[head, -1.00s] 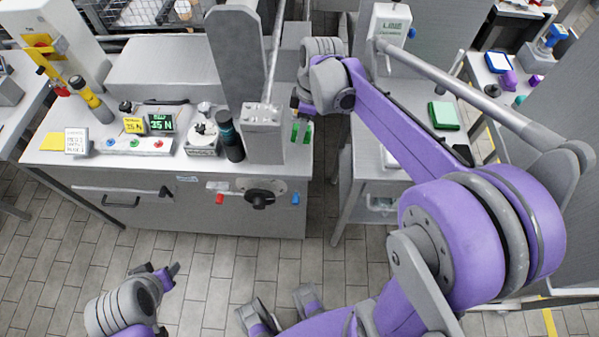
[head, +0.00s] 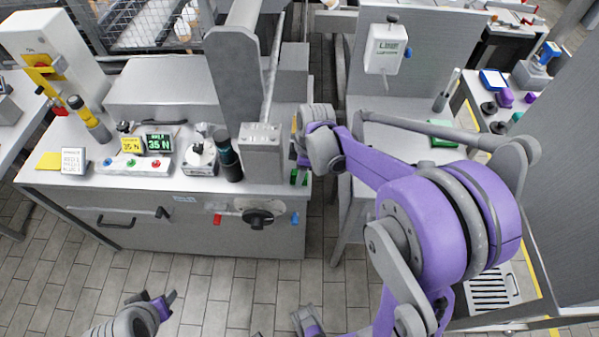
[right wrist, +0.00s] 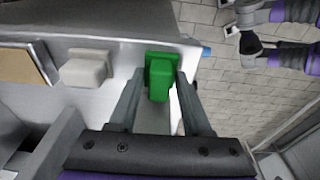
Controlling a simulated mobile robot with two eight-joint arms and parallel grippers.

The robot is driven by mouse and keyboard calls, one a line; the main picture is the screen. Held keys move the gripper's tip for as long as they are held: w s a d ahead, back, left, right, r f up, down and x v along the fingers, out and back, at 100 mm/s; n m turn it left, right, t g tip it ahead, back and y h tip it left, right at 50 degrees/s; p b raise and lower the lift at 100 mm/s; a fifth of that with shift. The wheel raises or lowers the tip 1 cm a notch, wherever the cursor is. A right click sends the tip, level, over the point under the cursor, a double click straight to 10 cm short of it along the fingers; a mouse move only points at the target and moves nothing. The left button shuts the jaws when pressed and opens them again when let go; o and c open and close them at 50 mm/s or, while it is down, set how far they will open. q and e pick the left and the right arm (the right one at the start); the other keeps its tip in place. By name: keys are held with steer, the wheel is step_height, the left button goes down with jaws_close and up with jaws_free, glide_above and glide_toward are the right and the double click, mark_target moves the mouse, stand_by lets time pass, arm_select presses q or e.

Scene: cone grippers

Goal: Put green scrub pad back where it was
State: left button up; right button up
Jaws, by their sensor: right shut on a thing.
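The green scrub pad (right wrist: 160,76) is between the two fingers of my right gripper (right wrist: 158,100) in the right wrist view. It looks like a block with a wider green part at its far end. In the head view, bits of green (head: 299,176) show just under my right gripper (head: 299,160), by the right end of the left metal bench (head: 215,225). I cannot tell whether the pad touches the bench. My left gripper (head: 152,303) is at the lower left, over the floor, with its fingers apart and empty.
A grey post (head: 262,155) stands close left of my right gripper. A pale block (right wrist: 86,68) is beside the pad in the wrist view. A gap of floor separates the benches. A green flat thing (head: 441,131) lies on the right bench.

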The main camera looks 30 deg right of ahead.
steer(key=o, duration=0.8)
steer(key=shift+f, duration=0.15)
steer(key=o, duration=0.4)
steer(key=shift+r, duration=0.25)
step_height(320, 180, up, 11)
steer(key=s+d+p, duration=0.1)
steer(key=s+a+f+m+t, duration=0.2)
steer(key=s+a+m, duration=0.2)
steer(key=s+m, duration=0.2)
steer(key=s+a+f+m+t+h, duration=0.1)
steer(key=s+a+m, duration=0.3)
steer(key=s, duration=0.5)
steer(key=shift+f+m+t, duration=0.5)
steer(key=shift+f+m, duration=0.4)
